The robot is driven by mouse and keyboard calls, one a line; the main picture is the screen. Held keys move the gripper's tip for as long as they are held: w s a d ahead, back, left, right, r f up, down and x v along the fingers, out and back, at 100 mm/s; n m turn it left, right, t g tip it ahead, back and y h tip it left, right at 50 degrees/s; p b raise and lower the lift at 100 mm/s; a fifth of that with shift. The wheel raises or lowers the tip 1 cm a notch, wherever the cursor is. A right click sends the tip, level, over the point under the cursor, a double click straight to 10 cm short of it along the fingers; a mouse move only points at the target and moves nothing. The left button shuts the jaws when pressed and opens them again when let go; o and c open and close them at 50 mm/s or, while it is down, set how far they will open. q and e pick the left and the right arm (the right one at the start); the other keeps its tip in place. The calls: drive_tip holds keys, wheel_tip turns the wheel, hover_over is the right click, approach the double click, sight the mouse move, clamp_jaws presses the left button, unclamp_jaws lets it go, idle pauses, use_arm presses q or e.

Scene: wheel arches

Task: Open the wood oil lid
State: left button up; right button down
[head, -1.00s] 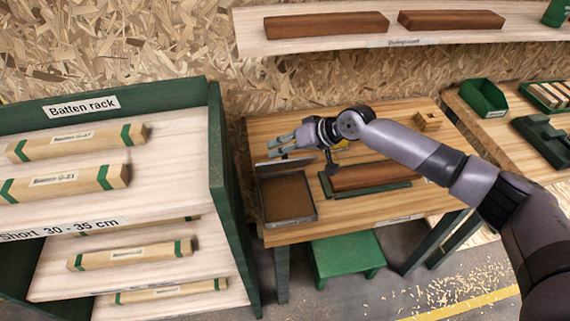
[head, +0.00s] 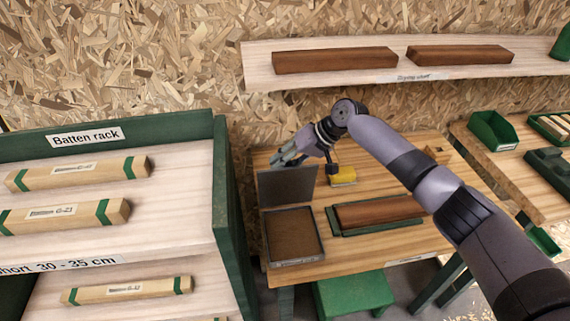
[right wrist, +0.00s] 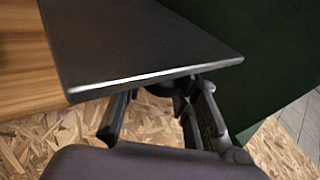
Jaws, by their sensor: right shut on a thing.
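The wood oil tray (head: 318,247) is a dark, shallow box with a brown inside, on the left end of the wooden bench. Its flat grey lid (head: 288,187) stands raised, close to upright, along the tray's back edge, and the inside is uncovered. My right gripper (head: 286,158) is at the lid's top edge, shut on the lid. In the right wrist view the lid (right wrist: 140,45) is a dark plate across the top, with the fingers (right wrist: 162,112) at its edge; the exact contact is partly hidden. My left gripper is not in view.
A brown batten (head: 378,211) lies in a green holder right of the tray, with a yellow block (head: 342,176) behind. The green batten rack (head: 222,200) stands close on the left. The drying shelf (head: 420,75) with two battens is above the bench.

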drive_tip(key=c, duration=1.7)
unclamp_jaws()
drive_tip(key=o, duration=0.5)
drive_tip(key=shift+w+f, duration=0.1)
drive_tip(key=shift+w, duration=0.05)
drive_tip(key=v, duration=1.2)
